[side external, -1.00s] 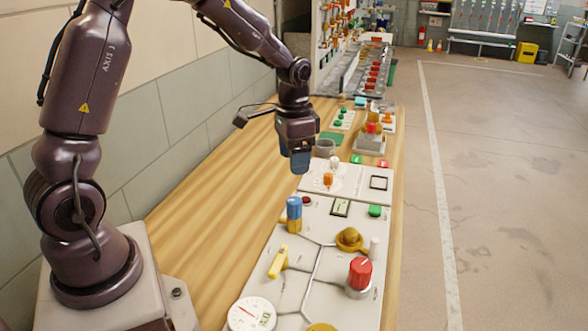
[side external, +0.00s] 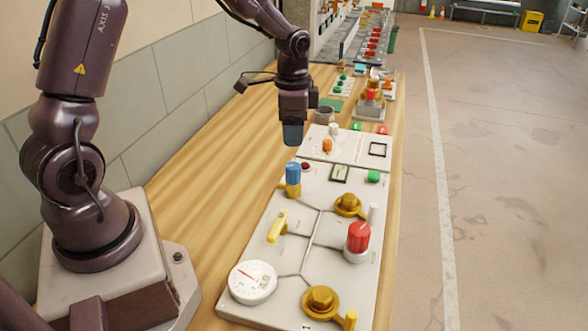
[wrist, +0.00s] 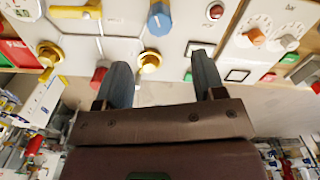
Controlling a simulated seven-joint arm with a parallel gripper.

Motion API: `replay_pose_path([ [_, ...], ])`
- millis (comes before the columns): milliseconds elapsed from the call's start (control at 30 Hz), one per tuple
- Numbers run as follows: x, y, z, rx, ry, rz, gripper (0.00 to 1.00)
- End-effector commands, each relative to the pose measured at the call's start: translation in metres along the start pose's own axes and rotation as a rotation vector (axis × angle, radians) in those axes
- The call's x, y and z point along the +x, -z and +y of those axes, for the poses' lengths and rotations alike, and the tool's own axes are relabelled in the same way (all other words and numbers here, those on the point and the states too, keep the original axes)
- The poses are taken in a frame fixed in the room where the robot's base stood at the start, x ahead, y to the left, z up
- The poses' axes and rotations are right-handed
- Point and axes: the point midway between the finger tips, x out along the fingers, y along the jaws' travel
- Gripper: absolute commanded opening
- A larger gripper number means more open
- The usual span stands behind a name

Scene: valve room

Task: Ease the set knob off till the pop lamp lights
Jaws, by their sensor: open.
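A blue knob (side external: 292,172) on a yellow body stands on the white panel (side external: 258,232); it also shows at the top of the wrist view (wrist: 159,20). A red knob (side external: 358,237) stands nearer the panel's right edge. I cannot read which is the set knob. A small dark red lamp (side external: 305,166), also in the wrist view (wrist: 216,11), sits beside the blue knob and looks unlit; its label is unreadable. My gripper (side external: 292,135) is open and empty, above the panel's far end and beyond the blue knob. Its fingers (wrist: 163,78) are apart, touching nothing.
The panel carries a round gauge (side external: 253,283), a yellow lever (side external: 277,226), yellow valves (side external: 320,300), a small display (side external: 340,173) and a green button (side external: 373,177). A second panel with an orange knob (side external: 327,146) lies beyond. Bare wood is left of the panels.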

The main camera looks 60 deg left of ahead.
Motion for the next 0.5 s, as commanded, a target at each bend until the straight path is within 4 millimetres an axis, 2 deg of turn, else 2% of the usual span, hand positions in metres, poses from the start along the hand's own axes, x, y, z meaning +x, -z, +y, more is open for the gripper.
replay_pose_path([
  [300, 0.068, -0.001, 0.002, -0.001, -0.006, -0.005, 0.63],
  [500, 0.099, -0.001, 0.001, -0.003, -0.004, -0.003, 0.63],
])
